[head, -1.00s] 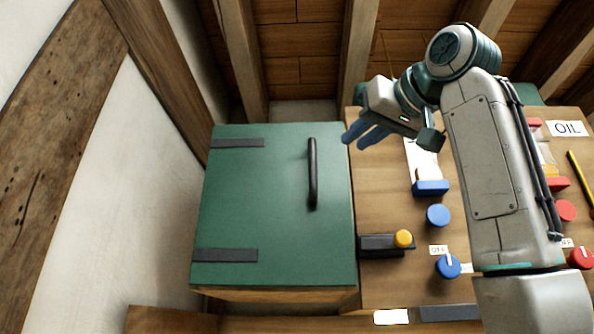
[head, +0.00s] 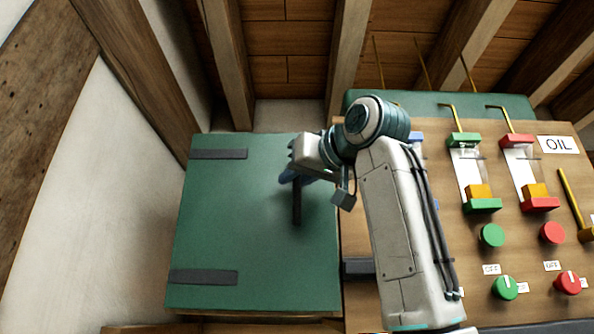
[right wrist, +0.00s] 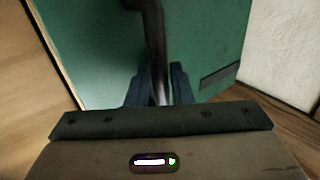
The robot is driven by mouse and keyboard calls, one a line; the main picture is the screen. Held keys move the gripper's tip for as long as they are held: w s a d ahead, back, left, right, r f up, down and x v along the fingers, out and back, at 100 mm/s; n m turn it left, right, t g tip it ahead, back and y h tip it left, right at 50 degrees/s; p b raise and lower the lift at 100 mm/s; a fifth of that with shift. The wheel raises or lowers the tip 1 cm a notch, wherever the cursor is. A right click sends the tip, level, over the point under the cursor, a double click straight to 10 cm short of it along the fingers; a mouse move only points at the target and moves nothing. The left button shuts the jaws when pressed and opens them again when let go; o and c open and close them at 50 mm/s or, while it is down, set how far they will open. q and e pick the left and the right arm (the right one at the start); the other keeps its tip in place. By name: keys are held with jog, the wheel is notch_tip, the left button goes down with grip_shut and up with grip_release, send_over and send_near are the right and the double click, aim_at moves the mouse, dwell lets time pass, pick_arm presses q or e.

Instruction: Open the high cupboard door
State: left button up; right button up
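The high cupboard's green door (head: 235,255) fills the left middle of the head view. It is closed, with two dark hinge straps on its left side. Its dark upright bar handle (head: 297,208) is partly covered by my right gripper (head: 286,178). In the right wrist view, the handle (right wrist: 155,30) runs down between the two blue fingers of the right gripper (right wrist: 161,72). The fingers sit close on either side of it, and I cannot tell whether they press on it. My left gripper is not in view.
A pale wall (head: 80,220) and a timber beam (head: 25,160) are on the left. Wooden rafters (head: 350,60) run above.

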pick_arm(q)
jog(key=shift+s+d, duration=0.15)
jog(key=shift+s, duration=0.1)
pick_arm(e)
jog(key=shift+d, duration=0.15)
grip_shut()
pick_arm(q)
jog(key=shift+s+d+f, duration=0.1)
pick_arm(e)
jog(key=shift+s, duration=0.1)
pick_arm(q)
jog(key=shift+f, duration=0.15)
pick_arm(e)
jog(key=shift+s+f, duration=0.1)
